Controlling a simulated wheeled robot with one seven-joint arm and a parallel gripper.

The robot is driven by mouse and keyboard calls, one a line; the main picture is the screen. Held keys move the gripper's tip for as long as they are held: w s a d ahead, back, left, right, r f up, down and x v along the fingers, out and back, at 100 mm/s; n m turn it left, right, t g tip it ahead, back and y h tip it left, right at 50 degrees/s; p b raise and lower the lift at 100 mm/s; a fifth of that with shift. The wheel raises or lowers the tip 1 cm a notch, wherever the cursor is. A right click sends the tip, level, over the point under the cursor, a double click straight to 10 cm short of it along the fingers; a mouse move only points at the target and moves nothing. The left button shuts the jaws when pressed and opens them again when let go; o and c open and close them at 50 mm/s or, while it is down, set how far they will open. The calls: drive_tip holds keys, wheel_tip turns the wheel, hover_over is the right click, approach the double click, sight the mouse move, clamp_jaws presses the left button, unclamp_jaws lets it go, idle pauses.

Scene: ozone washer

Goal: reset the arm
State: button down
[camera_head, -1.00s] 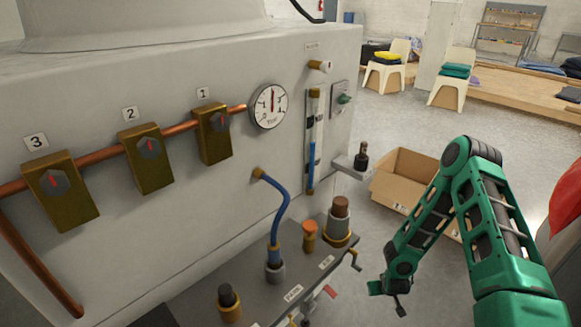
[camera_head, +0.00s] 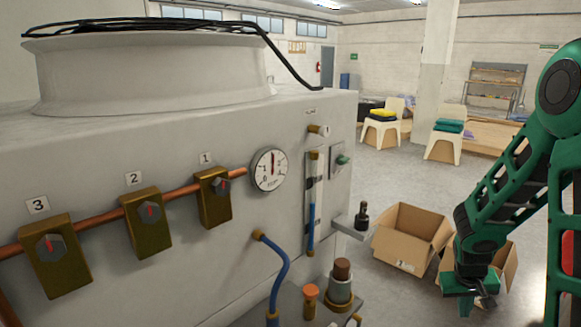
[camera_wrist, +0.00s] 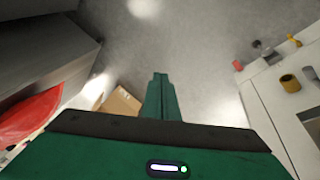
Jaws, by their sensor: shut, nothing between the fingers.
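My green arm (camera_head: 520,180) is bent at the right of the head view, its upper part close to the camera. My gripper (camera_head: 472,287) hangs low at its end, in front of a cardboard box. In the wrist view my gripper (camera_wrist: 160,80) has its green fingers together, with nothing between them. It points at bare grey floor, and touches nothing that I can see.
The washer's grey panel (camera_head: 130,180) fills the left, with several numbered valves, a gauge (camera_head: 269,170) and a blue hose (camera_head: 277,275). Open cardboard boxes (camera_head: 410,240) stand on the floor. A red object (camera_wrist: 30,115) shows in the wrist view.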

drive_tip(key=s+a+r+m+g+y, duration=0.1)
drive_tip(key=s+a+r+m, duration=0.1)
drive_tip(key=s+r, duration=0.7)
drive_tip(key=s+a+r+m+y, duration=0.2)
drive_tip(key=s+a+r, duration=0.2)
drive_tip(key=s+r, duration=0.6)
drive_tip(key=s, duration=0.7)
drive_tip(key=shift+s+a+r+g+y, duration=0.25)
drive_tip(key=shift+s+g+y, duration=0.05)
drive_tip(key=shift+g, duration=0.1)
drive_tip(key=shift+a, duration=0.1)
